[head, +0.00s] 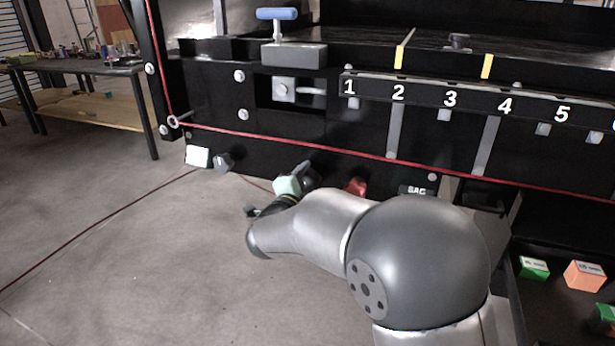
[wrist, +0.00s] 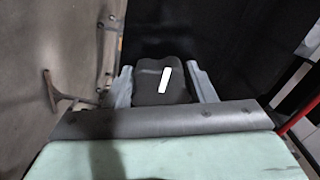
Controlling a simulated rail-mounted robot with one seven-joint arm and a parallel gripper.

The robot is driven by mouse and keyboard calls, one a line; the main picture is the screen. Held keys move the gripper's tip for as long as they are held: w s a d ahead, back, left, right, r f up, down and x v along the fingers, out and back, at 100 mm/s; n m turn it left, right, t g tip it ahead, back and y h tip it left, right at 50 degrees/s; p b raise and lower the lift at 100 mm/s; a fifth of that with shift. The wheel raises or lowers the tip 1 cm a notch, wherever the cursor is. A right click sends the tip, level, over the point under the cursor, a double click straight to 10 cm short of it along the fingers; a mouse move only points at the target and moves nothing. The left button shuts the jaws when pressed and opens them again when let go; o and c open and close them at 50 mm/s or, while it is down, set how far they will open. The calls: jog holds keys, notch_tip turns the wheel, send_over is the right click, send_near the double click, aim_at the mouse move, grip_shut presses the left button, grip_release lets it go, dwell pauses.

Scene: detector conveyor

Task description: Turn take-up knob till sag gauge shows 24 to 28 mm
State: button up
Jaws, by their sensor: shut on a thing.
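The take-up knob (wrist: 150,90) is dark with a white line on it. In the wrist view the line leans slightly right of upright. My gripper (wrist: 165,84) is shut on the knob, one grey finger on each side. In the head view my gripper (head: 305,175) is low at the front of the black conveyor frame, and the knob is mostly hidden behind it. A small dark label (head: 417,190), apparently reading SAG, shows just above my arm. The gauge reading is not visible; my arm covers the area below the label.
A numbered rail (head: 425,96) runs along the frame above, with a red cord (head: 290,143) below it. A blue-handled T-shaped part (head: 277,14) stands at the top. A bin at right holds green and orange blocks (head: 584,276).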

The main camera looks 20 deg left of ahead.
jog(key=shift+n+p, duration=0.6)
jog(key=shift+n, duration=0.9)
jog(key=o, duration=1)
jog(key=s, duration=1.7)
jog(key=shift+s+a, duration=0.25)
jog(key=shift+a, duration=0.15)
